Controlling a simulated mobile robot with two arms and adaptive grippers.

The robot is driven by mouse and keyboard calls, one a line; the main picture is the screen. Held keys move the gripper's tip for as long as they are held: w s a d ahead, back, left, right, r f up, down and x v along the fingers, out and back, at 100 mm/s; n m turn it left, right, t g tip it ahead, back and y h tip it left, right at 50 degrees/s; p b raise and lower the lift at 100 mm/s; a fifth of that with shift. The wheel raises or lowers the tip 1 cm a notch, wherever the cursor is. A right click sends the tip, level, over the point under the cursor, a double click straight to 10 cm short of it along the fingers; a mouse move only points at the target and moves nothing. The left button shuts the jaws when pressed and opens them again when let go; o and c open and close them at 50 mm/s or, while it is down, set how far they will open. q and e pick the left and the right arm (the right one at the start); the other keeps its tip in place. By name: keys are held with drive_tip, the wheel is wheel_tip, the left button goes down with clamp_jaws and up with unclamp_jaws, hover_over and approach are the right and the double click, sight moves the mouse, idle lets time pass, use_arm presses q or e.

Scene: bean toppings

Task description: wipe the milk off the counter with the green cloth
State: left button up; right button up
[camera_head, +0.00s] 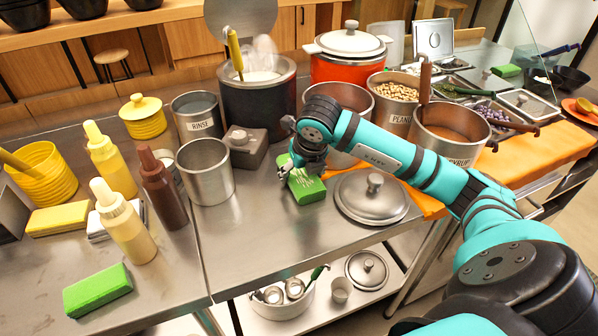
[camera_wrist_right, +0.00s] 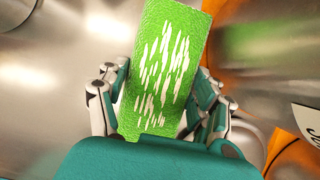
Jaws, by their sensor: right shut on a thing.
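My right gripper (camera_head: 308,160) reaches down over the metal counter (camera_head: 262,235) and is shut on a green cloth (camera_head: 308,189), a thick block-like piece with white marks on its face. In the right wrist view, the fingers of the right gripper (camera_wrist_right: 160,100) sit on both sides of the green cloth (camera_wrist_right: 165,65). The cloth is at or just above the counter; I cannot tell whether it touches. I cannot make out milk on the counter. A second green block (camera_head: 97,290) lies at the front left. My left gripper is not in view.
A metal lid (camera_head: 371,198) lies close right of the cloth. A metal pot (camera_head: 205,170) and the RINSE can (camera_head: 196,116) stand to its left, a grey block (camera_head: 245,148) and dark pot (camera_head: 262,105) behind. The counter in front of the cloth is clear.

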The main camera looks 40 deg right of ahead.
drive_tip(key=shift+d, duration=0.25)
drive_tip(key=shift+w+d+r+p, duration=0.1)
drive_tip(key=shift+r+p, duration=0.5)
drive_tip(key=shift+r, duration=0.3)
drive_tip(key=shift+c, duration=0.5)
drive_tip(key=shift+d+r+p, duration=0.1)
drive_tip(key=shift+r+p, duration=0.4)
drive_tip(key=shift+r, duration=0.3)
drive_tip(key=shift+a+r+p, duration=0.2)
drive_tip(key=shift+r+p, duration=1.25)
drive_tip(key=shift+r, duration=0.9)
drive_tip(key=shift+f, duration=0.1)
